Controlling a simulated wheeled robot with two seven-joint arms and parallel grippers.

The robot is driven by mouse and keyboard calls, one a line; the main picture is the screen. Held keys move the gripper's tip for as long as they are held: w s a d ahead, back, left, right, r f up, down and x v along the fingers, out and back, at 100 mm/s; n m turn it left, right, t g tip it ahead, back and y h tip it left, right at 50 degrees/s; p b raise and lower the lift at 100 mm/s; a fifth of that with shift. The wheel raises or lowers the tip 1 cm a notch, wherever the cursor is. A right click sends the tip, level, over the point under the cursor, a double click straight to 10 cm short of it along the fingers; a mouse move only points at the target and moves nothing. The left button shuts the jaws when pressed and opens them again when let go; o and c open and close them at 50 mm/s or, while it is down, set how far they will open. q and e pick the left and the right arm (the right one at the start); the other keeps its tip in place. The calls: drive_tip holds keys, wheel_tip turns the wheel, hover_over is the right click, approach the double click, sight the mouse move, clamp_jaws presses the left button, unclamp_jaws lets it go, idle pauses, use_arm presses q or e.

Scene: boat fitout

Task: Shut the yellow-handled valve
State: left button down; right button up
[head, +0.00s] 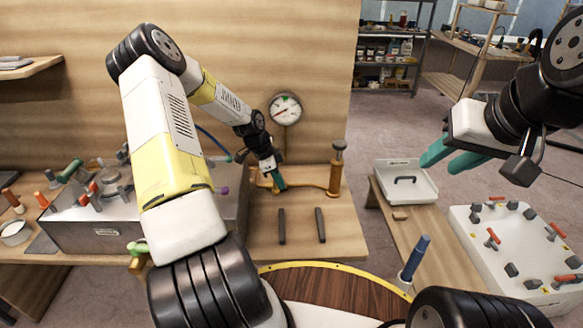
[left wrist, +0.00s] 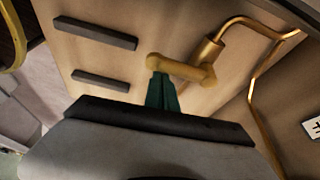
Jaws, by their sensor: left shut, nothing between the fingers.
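A yellow bar-like piece on a bent brass-coloured pipe shows in the left wrist view (left wrist: 185,68); it looks like the yellow valve handle, but I cannot tell its turn exactly. In the head view it is mostly hidden by my left gripper (head: 279,182), and the brass pipe (head: 308,188) runs right from there. My left gripper is shut and empty. In the left wrist view its teal fingertips (left wrist: 162,82) are at the left end of the yellow piece; I cannot tell whether they touch. My right gripper (head: 443,160) is open and empty, in the air at right.
A gauge (head: 285,108) stands behind the pipe, and a brass cylinder (head: 335,178) at its right end. Two dark bars (head: 320,225) lie on the bench in front. A grey box (head: 105,232) with several coloured handles stands left. A white tray (head: 413,188) and a white panel (head: 490,262) are right.

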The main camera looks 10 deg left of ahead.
use_arm(q)
wheel_tip(320, 180, up, 10)
drive_tip(key=shift+d, duration=0.2)
idle(0.7)
drive_tip(key=shift+r, duration=0.1)
drive_tip(key=s+d+r+n+y, duration=0.25)
drive_tip(key=s+r, duration=0.35)
drive_tip(key=r, duration=0.5)
drive_tip(key=s+d+r+n+t, duration=0.2)
drive_tip(key=s+r+n, duration=0.3)
drive_tip(key=s, duration=0.6)
drive_tip(key=s+d+r+n+t, duration=0.2)
drive_tip(key=s+r+n, duration=0.3)
drive_tip(key=s+r, duration=0.4)
drive_tip(key=shift+s+d+n+t+h, duration=0.4)
drive_tip(key=shift+s+d, duration=0.35)
drive_tip(key=shift+s, duration=0.5)
